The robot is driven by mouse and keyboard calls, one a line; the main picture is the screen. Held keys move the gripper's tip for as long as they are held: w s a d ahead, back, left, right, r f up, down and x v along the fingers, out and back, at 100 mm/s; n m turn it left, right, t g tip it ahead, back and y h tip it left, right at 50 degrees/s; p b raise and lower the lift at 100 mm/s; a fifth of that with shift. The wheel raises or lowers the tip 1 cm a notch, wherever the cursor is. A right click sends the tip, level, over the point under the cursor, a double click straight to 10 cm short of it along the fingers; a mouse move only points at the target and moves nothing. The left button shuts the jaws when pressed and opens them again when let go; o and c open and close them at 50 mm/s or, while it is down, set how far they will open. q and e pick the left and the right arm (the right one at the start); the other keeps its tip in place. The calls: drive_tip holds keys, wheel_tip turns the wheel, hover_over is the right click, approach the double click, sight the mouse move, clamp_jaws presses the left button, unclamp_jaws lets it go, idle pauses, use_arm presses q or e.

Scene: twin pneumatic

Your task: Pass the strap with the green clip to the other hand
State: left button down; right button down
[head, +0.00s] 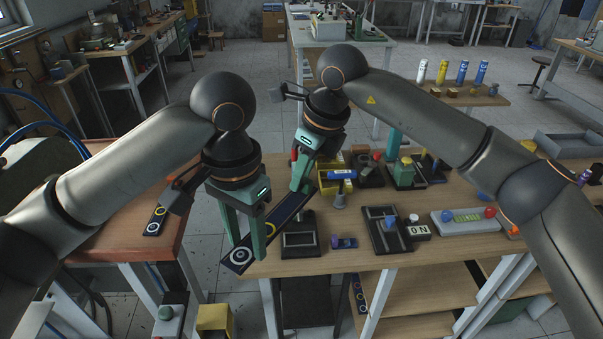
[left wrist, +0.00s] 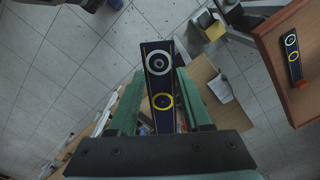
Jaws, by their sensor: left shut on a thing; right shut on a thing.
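A dark navy strap (head: 285,212) with white and yellow rings spans between my two grippers, slanting up to the right in the head view. My left gripper (head: 247,238) is shut on its lower part near the white ring. My right gripper (head: 301,184) is shut on its upper end. In the left wrist view the strap (left wrist: 159,80) stands between the green fingers of my left gripper (left wrist: 154,100), with its white-ringed end pointing away. I cannot make out a green clip on it; the far end is partly hidden by my right gripper.
Another ringed strap (head: 360,293) is on the lower shelf. The workbench (head: 440,248) holds a yellow bin (head: 334,189) and several fixtures. Open floor lies between the benches.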

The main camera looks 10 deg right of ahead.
use_arm(q)
drive_tip(key=shift+w+d, duration=0.1)
drive_tip(key=shift+w, duration=0.05)
drive_tip(key=shift+c, duration=1.3)
unclamp_jaws()
wheel_tip(320, 180, up, 12)
drive_tip(key=w+f+n+t+h, duration=0.1)
drive_tip(key=w+f+n+h, duration=0.3)
drive_tip(key=w+f+h, duration=0.55)
wheel_tip(320, 180, down, 18)
drive_tip(key=w+n+t, duration=0.1)
drive_tip(key=n+t, duration=0.1)
drive_tip(key=t, duration=0.2)
drive_tip(key=s+a+f+n+t+y, duration=0.1)
drive_tip(key=s+a+f, duration=0.1)
drive_tip(key=s+f, duration=0.35)
drive_tip(key=s+a+f+t+y, duration=0.2)
drive_tip(key=s+f, duration=0.1)
drive_tip(key=f, duration=0.5)
drive_tip(key=s+a+f+y, duration=0.1)
drive_tip(key=s+a+f, duration=0.1)
drive_tip(key=s, duration=0.3)
drive_tip(key=s+a+f+t+y, duration=0.1)
drive_tip(key=s+a+f, duration=0.1)
drive_tip(key=s+a, duration=0.2)
drive_tip(key=s+a+f+m+y, duration=0.1)
drive_tip(key=s+a+f+y, duration=0.1)
drive_tip(key=s, duration=0.4)
drive_tip(key=shift+a+f, duration=0.5)
drive_tip(key=shift+a, duration=0.45)
